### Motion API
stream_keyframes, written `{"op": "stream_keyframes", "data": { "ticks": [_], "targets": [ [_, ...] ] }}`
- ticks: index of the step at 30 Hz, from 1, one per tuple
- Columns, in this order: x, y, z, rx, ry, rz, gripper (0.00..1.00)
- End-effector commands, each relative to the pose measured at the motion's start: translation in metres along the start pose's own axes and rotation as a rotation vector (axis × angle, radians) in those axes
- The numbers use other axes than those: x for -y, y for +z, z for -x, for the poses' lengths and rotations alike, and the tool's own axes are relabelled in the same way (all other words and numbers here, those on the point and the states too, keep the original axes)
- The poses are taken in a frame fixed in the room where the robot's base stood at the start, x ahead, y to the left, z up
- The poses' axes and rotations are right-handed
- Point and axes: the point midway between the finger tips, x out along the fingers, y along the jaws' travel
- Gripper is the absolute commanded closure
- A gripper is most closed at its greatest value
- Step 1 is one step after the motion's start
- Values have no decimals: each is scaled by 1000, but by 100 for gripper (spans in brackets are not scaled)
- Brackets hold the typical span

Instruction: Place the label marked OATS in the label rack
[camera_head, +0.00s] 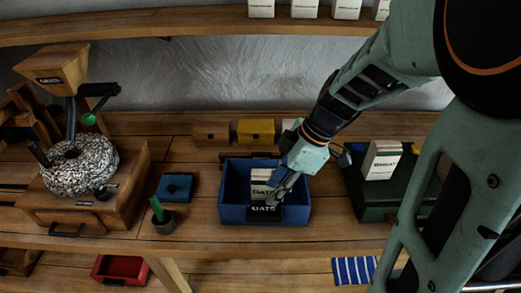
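A black label (263,209) marked OATS in white letters shows upright at the front wall of a blue open-topped bin (228,192). I cannot tell whether it touches the bin or stands clear of it. My gripper (276,192) reaches down from the upper right over the bin, its fingers close to the label's upper right. Whether the fingers hold the label is too small to tell. A pale packet (261,178) with dark print stands in the bin just behind the fingers, partly hidden. No label rack can be picked out for certain.
A wooden mill (116,200) with a speckled stone stands left. A small blue lidded box (175,187) and a dark cup (163,224) with a green stick lie between. A dark green scale-like box (372,202) bears a white packet (382,160) at right. Wooden blocks stand behind the bin.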

Motion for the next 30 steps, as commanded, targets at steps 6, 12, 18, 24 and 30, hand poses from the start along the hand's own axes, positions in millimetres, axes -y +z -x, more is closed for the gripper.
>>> {"op": "stream_keyframes", "data": {
  "ticks": [6,12,18,24,30],
  "targets": [
    [3,-1,-20,2,-5,-1,69],
    [3,0,-48,1,-2,-1,69],
    [2,0,-56,2,2,0,69],
    [2,0,-55,2,2,0,74],
    [2,0,-55,2,2,0,96]
  ]
}}
